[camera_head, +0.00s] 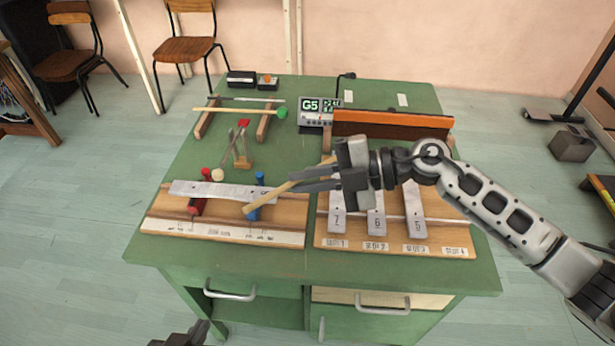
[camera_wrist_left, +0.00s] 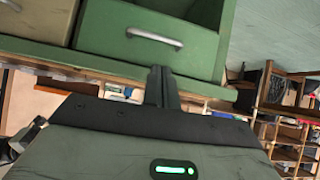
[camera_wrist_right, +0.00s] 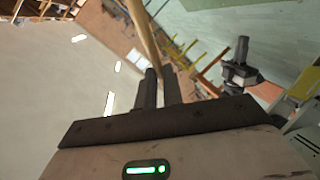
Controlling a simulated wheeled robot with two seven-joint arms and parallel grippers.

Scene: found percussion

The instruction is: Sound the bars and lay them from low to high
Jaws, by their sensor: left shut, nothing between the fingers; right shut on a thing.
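A grey metal bar (camera_head: 230,191) lies across the red support (camera_head: 198,207) and the blue support on the left wooden board (camera_head: 275,232). Bars marked 7 (camera_head: 337,220), 6 (camera_head: 376,222) and 5 (camera_head: 416,215) lie on the right slotted board (camera_head: 465,240), above slots 1, 2 and 3; slot 4 looks bare. My right gripper (camera_head: 300,181) is shut on a wooden mallet (camera_head: 270,201), whose lower end is near the blue support and right end of the bar. The mallet's stick also shows in the right wrist view (camera_wrist_right: 140,30). My left gripper (camera_head: 185,338) is shut and empty, low before the table.
A green-headed mallet (camera_head: 240,111) rests on a wooden rack at the back left. A display box (camera_head: 318,110) reads G5. A long orange-topped box (camera_head: 390,123) stands at the back right. A small clamp stand (camera_head: 243,155) stands behind the left board. Drawer handles (camera_head: 230,293) front the table.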

